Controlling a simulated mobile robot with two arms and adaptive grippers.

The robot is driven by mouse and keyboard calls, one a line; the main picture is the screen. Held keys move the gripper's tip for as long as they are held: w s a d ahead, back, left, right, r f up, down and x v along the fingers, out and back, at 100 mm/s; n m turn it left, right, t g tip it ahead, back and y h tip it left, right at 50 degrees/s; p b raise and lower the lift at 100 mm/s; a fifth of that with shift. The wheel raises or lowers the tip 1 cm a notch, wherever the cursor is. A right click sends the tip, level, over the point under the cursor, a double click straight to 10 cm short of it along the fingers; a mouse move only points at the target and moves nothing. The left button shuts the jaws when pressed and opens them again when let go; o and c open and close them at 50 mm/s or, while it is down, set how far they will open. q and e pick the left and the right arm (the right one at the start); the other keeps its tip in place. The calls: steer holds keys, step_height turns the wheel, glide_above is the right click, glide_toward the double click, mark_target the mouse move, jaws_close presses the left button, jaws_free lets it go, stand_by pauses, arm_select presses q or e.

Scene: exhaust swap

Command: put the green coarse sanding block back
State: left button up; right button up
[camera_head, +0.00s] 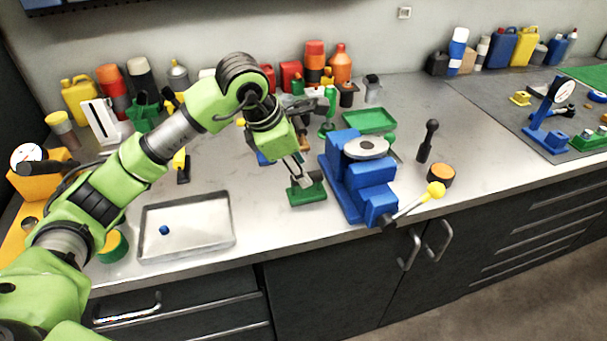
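A small dark green block (307,195), which looks like the green sanding block, is near the front of the bench, just left of the blue vise. Whether it rests on the bench or sits slightly above it is hard to tell. My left gripper (303,182) points down at its top, with the fingertips touching or just over it. The fingers are small and partly hidden, so I cannot see if they are closed on the block. A green tray (370,120) lies behind the vise. My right gripper is not in view.
The blue vise (362,190) with its yellow-knobbed handle (436,190) stands close right of the block. A metal tray (186,250) with a small blue item is to the left. Bottles and cans line the wall. Bench between tray and block is clear.

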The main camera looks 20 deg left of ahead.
arm_select(q)
steer(key=b+v, duration=0.1)
steer(key=v, duration=0.8)
